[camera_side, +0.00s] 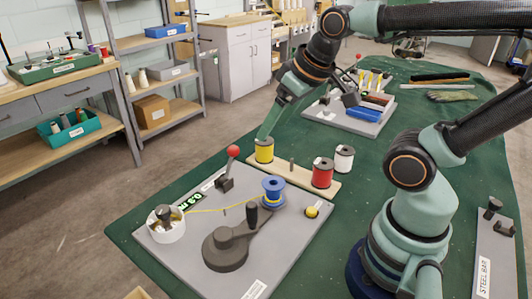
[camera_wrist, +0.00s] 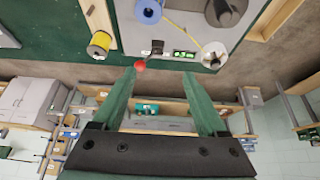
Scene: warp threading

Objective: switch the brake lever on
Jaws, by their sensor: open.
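The brake lever, with a red ball knob (camera_side: 233,150) on a dark bracket (camera_side: 224,184), stands on the grey machine plate (camera_side: 165,262) near its far edge. The lever tilts slightly in the side view. In the wrist view its red knob (camera_wrist: 140,66) appears close to my left finger's tip, with the bracket (camera_wrist: 157,46) above it. My gripper (camera_wrist: 165,73) is open and empty, its two green fingers spread apart. In the side view my gripper (camera_side: 268,132) is just above or behind the yellow spool, to the right of the lever. I see no contact with the knob.
A yellow thread runs from the blue spool (camera_side: 273,190) to a white cup (camera_side: 166,224). A dark crank (camera_side: 226,250) and green display (camera_side: 190,201) sit on the plate.

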